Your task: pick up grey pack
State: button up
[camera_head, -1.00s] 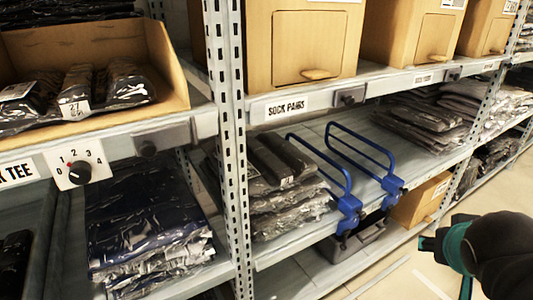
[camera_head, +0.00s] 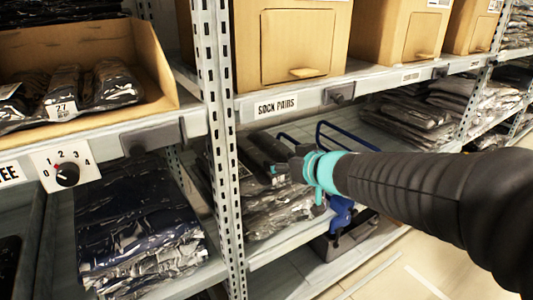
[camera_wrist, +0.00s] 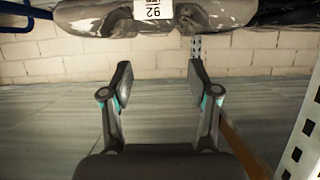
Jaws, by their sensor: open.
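A grey pack (camera_wrist: 150,15) with a white number label runs across the top edge of the wrist view. It is in clear wrap and partly cut off by the frame. My gripper (camera_wrist: 158,78) is open and empty, with its two fingers apart below the pack in that view; I see no contact. In the head view my gripper (camera_head: 288,165) reaches into the shelf bay under the "SOCK PAIRS" label. There, dark rolled packs (camera_head: 262,146) lie on a stack of wrapped garments (camera_head: 258,212), partly hidden by my gripper and arm.
A perforated shelf upright (camera_head: 224,150) stands close at left; an upright (camera_wrist: 303,135) also shows in the wrist view. The shelf above carries cardboard boxes (camera_head: 295,40). More wrapped garments (camera_head: 410,115) lie farther right.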

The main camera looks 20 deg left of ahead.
aim_at(262, 157)
jog(key=b+x, duration=0.2)
jog(key=x, duration=0.9)
jog(key=shift+w+d, duration=0.15)
jog(key=c, duration=1)
